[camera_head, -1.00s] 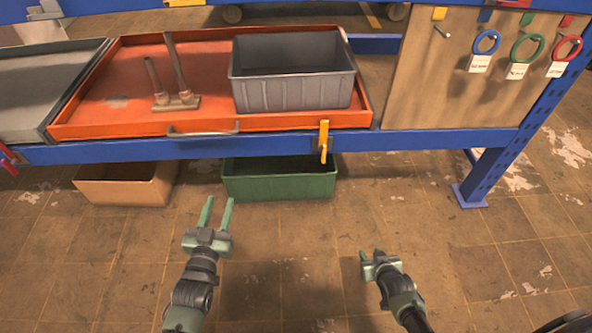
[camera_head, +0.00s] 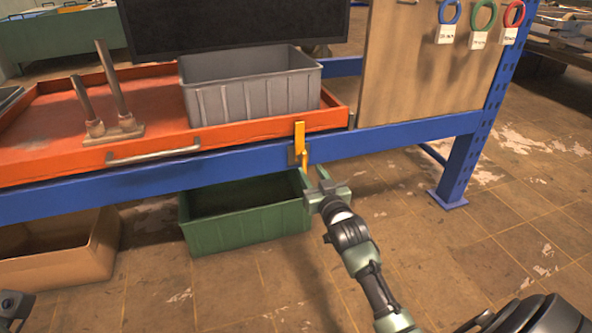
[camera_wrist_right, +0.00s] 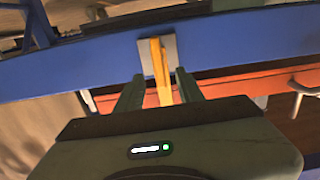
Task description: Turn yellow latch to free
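The yellow latch (camera_head: 299,138) is mounted on a small grey plate on the front of the blue beam, upright, below the front rim of the red tray. It also shows in the right wrist view (camera_wrist_right: 158,58). My right gripper (camera_head: 314,173) is at the latch's lower end, in front of the beam. In the right wrist view its two fingers (camera_wrist_right: 159,76) stand apart, one on each side of the latch, with gaps visible. Only a dark part of my left arm shows in the bottom left corner of the head view; its fingers are out of frame.
The red tray (camera_head: 50,115) holds a grey bin (camera_head: 250,95) and a stand with two posts (camera_head: 112,125). A green bin (camera_head: 245,228) and a cardboard box (camera_head: 60,262) are below the beam (camera_head: 400,137). A board with coloured rings (camera_head: 425,65) stands at right.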

